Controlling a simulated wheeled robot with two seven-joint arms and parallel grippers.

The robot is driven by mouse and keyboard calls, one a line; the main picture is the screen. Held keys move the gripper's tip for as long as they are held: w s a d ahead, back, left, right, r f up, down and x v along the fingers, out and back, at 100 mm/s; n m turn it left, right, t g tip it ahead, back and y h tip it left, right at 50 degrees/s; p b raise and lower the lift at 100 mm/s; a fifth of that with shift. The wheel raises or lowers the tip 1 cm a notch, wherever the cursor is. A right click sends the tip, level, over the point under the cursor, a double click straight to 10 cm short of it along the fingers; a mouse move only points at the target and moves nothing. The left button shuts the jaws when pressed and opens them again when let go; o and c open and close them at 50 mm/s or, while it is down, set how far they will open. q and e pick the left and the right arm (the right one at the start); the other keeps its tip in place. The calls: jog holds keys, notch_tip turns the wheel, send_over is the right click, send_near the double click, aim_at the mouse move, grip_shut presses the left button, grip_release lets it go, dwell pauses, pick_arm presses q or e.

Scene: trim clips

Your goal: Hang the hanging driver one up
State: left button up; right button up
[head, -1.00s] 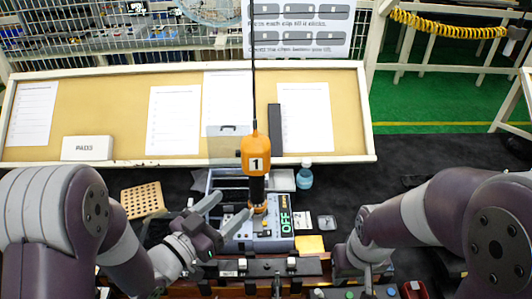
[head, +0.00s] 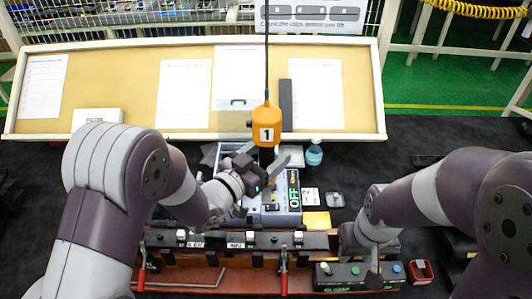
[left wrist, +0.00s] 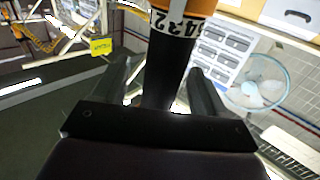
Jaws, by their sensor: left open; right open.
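The hanging driver (head: 266,125) is orange with a white "1" label and hangs upright on a black cord above the workbench. My left gripper (head: 272,163) is at its black lower part, with one finger on each side. In the left wrist view the driver's dark body (left wrist: 165,70) stands between the two spread fingers, with a white printed band and orange above. The fingers look apart from it, and contact cannot be made out. My right gripper (head: 374,268) is low at the right, over the small box with coloured buttons (head: 345,277), away from the driver.
A grey device with a green "OFF" display (head: 293,198) stands below the driver. A dark rail with clips (head: 235,241) and red-handled clamps lies in front. A blue bottle (head: 314,155) stands to the right. A tan board with papers (head: 385,128) is behind.

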aim_at(267, 119)
pick_arm(q)
jog(key=shift+a, duration=0.15)
grip_shut()
notch_tip(267, 119, up, 10)
jog(key=p, duration=0.6)
jog(key=o, duration=0.5)
grip_release()
jog(key=shift+f, duration=0.1)
jog(key=shift+r+p+v, duration=0.3)
jog(key=shift+r+v, duration=0.05)
jog(key=shift+v, duration=1.25)
jog(key=shift+r+p+v, duration=0.35)
jog(key=shift+r+v, duration=0.05)
jog(key=shift+v, duration=1.2)
jog(key=shift+r+p+v, duration=0.3)
jog(key=shift+r+v, duration=0.05)
jog(key=shift+v, duration=1.25)
jog(key=shift+s, duration=0.15)
